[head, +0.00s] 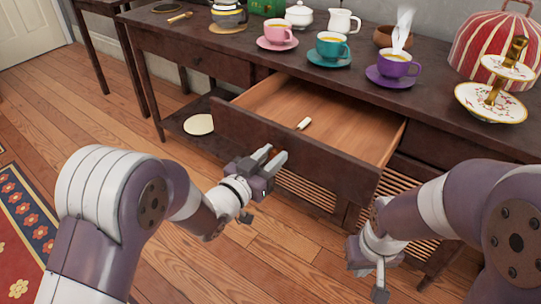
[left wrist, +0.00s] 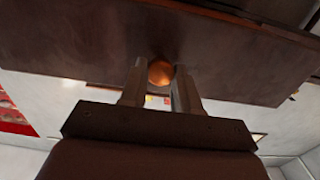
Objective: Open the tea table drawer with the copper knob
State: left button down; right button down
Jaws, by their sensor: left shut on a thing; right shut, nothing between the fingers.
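The dark wood tea table (head: 440,152) has its middle drawer (head: 290,150) pulled well out, so its pale wooden inside shows. The copper knob (left wrist: 161,72) on the drawer front sits between the fingertips of my left gripper (left wrist: 160,82) in the left wrist view. In the head view the left gripper (head: 275,154) is at the middle of the drawer front, shut on the knob, and its fingers hide the knob. My right gripper (head: 380,288) is low at the lower right, shut and empty, apart from the table.
A small cream object (head: 303,124) lies inside the drawer. Pink (head: 278,33), teal (head: 332,47) and purple (head: 398,64) cups on saucers stand above it. A tiered stand (head: 492,100) is at the right. A pale round thing (head: 199,124) rests on the lower shelf. The floor in front is clear.

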pick_arm(q)
jog(key=shift+s+a, duration=0.2)
jog(key=shift+s, duration=0.1)
pick_arm(e)
jog(key=shift+s+a, duration=0.2)
jog(key=shift+s, duration=0.1)
pick_arm(q)
jog(key=c, duration=0.8)
grip_release()
jog(key=shift+c, duration=0.2)
jog(key=p+v, duration=0.4)
jog(key=v, duration=0.8)
jog(key=shift+s+a, duration=0.2)
jog(key=shift+s, duration=0.05)
pick_arm(e)
notch_tip(320, 180, up, 4)
jog(key=shift+f, duration=0.1)
